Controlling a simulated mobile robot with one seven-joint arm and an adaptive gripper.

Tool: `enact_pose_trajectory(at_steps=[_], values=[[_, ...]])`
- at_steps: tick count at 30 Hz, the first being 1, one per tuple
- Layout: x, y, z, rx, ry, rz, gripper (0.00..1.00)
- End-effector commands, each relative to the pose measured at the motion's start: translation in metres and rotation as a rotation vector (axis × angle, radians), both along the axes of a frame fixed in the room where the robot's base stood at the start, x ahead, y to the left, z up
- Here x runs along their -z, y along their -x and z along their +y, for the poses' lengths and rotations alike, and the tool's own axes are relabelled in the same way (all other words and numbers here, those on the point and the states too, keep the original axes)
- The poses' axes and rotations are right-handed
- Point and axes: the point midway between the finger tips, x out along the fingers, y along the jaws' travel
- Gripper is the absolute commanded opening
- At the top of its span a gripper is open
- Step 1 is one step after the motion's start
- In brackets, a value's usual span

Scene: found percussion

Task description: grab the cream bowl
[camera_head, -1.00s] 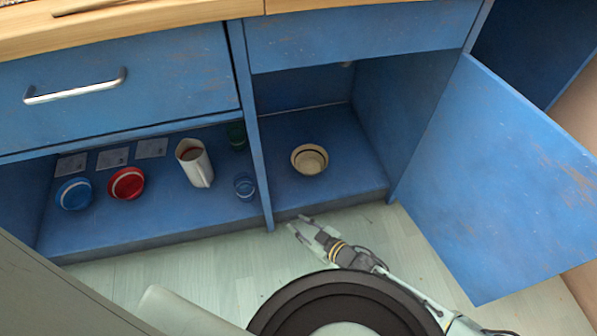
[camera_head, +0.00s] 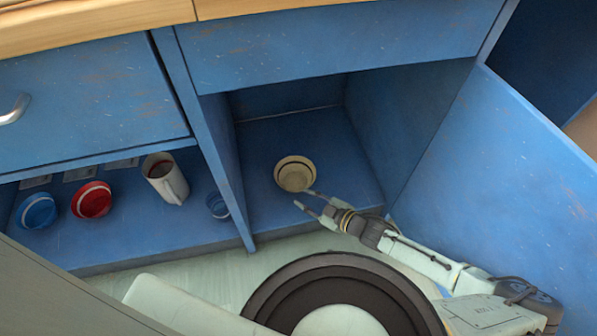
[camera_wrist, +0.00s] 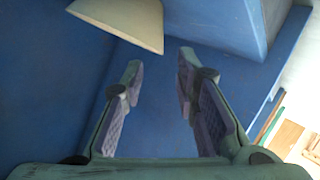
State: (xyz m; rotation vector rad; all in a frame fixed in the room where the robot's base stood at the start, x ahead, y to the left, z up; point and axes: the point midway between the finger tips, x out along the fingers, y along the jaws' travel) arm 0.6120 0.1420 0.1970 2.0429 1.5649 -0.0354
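The cream bowl (camera_head: 295,173) stands upright on the blue floor of the right cupboard compartment. My gripper (camera_head: 306,198) is open and empty, with its fingertips just in front of the bowl's near side. In the wrist view the bowl (camera_wrist: 122,18) shows at the top, cut off by the frame edge, ahead of and above the left fingertip. My two gripper fingers (camera_wrist: 160,66) are spread apart there with nothing between them. Whether a fingertip touches the bowl cannot be told.
A blue divider (camera_head: 205,150) stands left of the bowl. The open blue door (camera_head: 490,180) is on the right. The left compartment holds a blue bowl (camera_head: 37,211), a red bowl (camera_head: 92,200), a white pitcher (camera_head: 166,180) and a blue cup (camera_head: 217,205). A drawer front (camera_head: 330,45) hangs above.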

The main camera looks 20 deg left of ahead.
Motion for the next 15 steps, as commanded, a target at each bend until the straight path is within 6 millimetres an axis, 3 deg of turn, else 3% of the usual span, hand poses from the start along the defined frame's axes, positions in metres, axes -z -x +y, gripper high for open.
enact_pose_trajectory(at_steps=[2, 15], values=[[0.013, -0.003, 0.014, -0.006, -0.001, 0.001, 0.28], [0.027, -0.021, 0.056, -0.004, -0.001, 0.000, 0.28]])
